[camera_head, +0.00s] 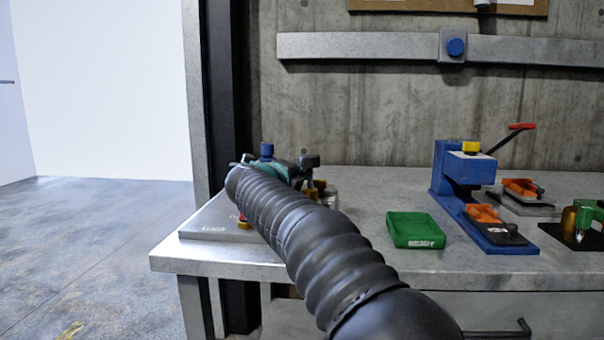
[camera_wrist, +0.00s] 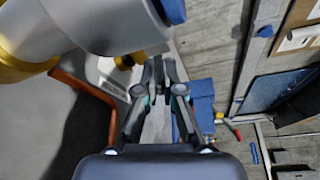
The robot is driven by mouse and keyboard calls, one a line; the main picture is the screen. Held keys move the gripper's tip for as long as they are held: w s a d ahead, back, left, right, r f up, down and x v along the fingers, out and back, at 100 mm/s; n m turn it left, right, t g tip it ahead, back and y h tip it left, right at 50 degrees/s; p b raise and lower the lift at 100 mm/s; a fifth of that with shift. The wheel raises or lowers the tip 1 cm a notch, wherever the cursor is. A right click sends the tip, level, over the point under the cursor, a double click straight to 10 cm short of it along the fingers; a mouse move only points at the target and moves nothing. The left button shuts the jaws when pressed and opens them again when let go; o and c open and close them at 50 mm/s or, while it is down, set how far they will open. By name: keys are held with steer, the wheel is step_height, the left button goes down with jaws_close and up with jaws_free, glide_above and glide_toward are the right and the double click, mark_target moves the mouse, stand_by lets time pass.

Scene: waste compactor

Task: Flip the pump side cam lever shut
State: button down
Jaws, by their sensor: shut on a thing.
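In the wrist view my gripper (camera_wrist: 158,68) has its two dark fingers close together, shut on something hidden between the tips. I cannot make out a cam lever there. A large grey rounded body (camera_wrist: 110,20) with a gold band fills the upper left, close beside the fingertips. An orange-brown bar (camera_wrist: 92,92) runs along the left of the fingers, apart from them. In the head view my arm covers most of this spot. Small gold and dark fittings (camera_head: 320,186) show just past its end, at the left of the bench.
A grey metal bench (camera_head: 370,262) holds a green tray (camera_head: 415,228) and a blue press (camera_head: 463,172) with a red-tipped handle. Orange parts (camera_head: 521,187) lie at the right. A concrete wall stands behind. The floor at the left is clear.

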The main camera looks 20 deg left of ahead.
steer(key=shift+a+f+m+g+y, duration=0.25)
steer(key=shift+f+m+y, duration=0.2)
steer(key=shift+m, duration=0.45)
steer(key=m, duration=0.1)
steer(key=a+f+m+g+y, duration=0.1)
steer(key=shift+s+f+m, duration=0.15)
steer(key=shift+f+m, duration=0.05)
steer(key=shift+m, duration=0.1)
steer(key=shift+s+a+f+m+g+y, duration=0.1)
steer(key=shift+a+f+m+g+y, duration=0.15)
steer(key=shift+a+m+y, duration=0.25)
steer(key=shift+s+a+f+m+g+y, duration=0.15)
steer(key=shift+f+m+g+y, duration=0.1)
steer(key=shift+m, duration=0.45)
steer(key=shift+a+f+m+g+y, duration=0.25)
steer(key=shift+a+m+y, duration=0.35)
steer(key=shift+m, duration=0.2)
steer(key=c, duration=1.3)
jaws_free()
steer(key=shift+s, duration=0.1)
steer(key=shift+r, duration=0.1)
